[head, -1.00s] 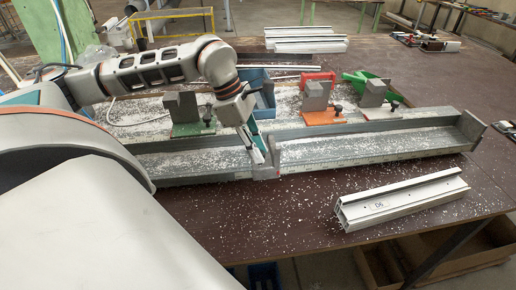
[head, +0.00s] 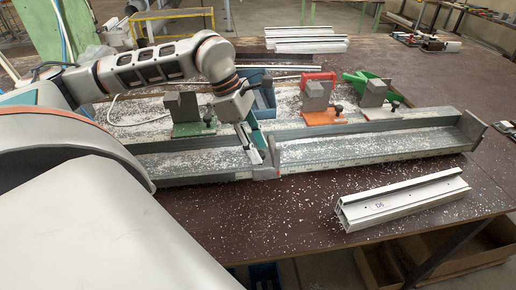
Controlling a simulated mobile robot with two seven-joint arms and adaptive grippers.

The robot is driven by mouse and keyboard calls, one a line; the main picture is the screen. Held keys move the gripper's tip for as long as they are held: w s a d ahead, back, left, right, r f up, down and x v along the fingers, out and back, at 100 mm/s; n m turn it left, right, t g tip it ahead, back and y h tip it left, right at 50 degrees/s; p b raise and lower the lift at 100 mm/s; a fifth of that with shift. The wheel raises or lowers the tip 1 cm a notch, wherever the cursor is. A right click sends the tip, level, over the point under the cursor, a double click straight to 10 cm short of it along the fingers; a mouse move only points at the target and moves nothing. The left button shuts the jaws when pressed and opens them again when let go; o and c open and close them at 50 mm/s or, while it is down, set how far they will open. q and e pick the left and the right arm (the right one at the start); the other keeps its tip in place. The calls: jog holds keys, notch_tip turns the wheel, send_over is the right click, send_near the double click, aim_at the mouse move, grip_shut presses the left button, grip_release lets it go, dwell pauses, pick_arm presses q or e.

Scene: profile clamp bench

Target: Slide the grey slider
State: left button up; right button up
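The grey slider (head: 271,159) stands upright across the long grey trough rail (head: 350,149) on the bench, a little left of the rail's middle. A small red mark shows at its foot. My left gripper (head: 257,152) points down at the slider's left side, with its fingertips close to or touching it. I cannot tell whether there is contact, or how far apart the fingers are. My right gripper is not in view.
Green (head: 189,114), orange (head: 320,107) and white-based (head: 375,100) clamp blocks stand behind the rail, near a blue bin (head: 262,98). A white profile (head: 400,199) lies in front at right. An upright end plate (head: 470,128) closes the rail's right end. Pale chips litter the bench.

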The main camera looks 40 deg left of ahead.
pick_arm(q)
jog(key=v, duration=1.1)
dwell(0.3)
